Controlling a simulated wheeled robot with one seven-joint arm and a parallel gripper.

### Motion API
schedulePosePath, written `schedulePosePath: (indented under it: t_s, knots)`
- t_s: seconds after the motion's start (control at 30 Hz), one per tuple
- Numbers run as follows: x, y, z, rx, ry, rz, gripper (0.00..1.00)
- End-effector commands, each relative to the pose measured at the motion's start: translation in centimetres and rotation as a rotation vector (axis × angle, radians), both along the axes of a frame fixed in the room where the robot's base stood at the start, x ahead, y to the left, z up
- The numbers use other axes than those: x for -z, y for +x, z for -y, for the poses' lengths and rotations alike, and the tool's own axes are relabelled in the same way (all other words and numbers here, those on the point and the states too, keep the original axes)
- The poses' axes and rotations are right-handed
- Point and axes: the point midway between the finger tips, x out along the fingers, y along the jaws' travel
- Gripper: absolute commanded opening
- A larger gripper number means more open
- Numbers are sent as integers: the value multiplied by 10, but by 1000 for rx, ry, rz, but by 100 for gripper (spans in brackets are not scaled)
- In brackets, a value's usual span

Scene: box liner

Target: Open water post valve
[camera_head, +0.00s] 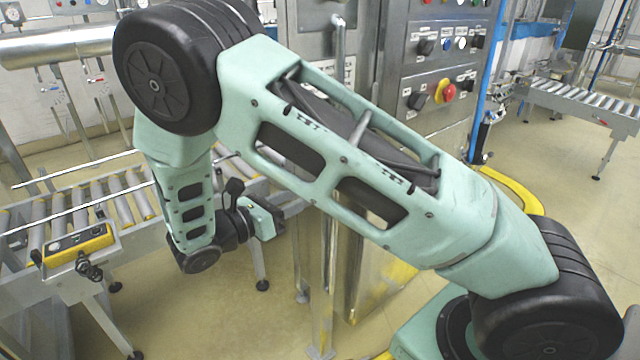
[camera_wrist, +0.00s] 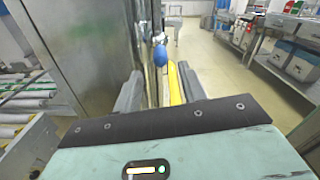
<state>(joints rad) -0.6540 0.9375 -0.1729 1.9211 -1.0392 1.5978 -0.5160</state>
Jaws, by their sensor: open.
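A blue rounded handle (camera_wrist: 160,56), likely the water post valve's, shows in the wrist view, beside the edge of a steel cabinet (camera_wrist: 95,55). It lies ahead of my gripper (camera_wrist: 161,84), between the two fingers as seen in the picture. The fingers are apart with nothing held, and the distance to the handle cannot be told. In the head view my gripper (camera_head: 277,213) is low beside the roller conveyor, partly hidden by my wrist. I cannot make out the same handle there.
A roller conveyor (camera_head: 125,200) with a yellow control box (camera_head: 78,245) stands at the left. The control cabinet (camera_head: 440,60) has buttons and a red emergency knob (camera_head: 446,91). A yellow bar (camera_wrist: 176,86) runs near the handle. Open floor (camera_wrist: 225,75) lies to the right.

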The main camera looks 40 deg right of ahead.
Motion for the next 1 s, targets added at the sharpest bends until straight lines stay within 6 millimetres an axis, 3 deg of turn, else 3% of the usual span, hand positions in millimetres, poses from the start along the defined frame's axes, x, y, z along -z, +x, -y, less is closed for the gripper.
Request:
schedulePosePath:
  t_s: [0.1, 0.33, 0.5, 0.8, 0.97, 1.0]
  knots:
    - [-2, 0, 26, 4, -1, -1, 41]
    - [-1, 2, 60, 3, -1, -1, 41]
    - [0, 2, 72, 0, 0, 1, 41]
    - [0, 2, 73, 0, 1, 1, 41]
    - [0, 2, 73, 0, 1, 1, 0]
    - [0, 2, 73, 0, 1, 1, 0]
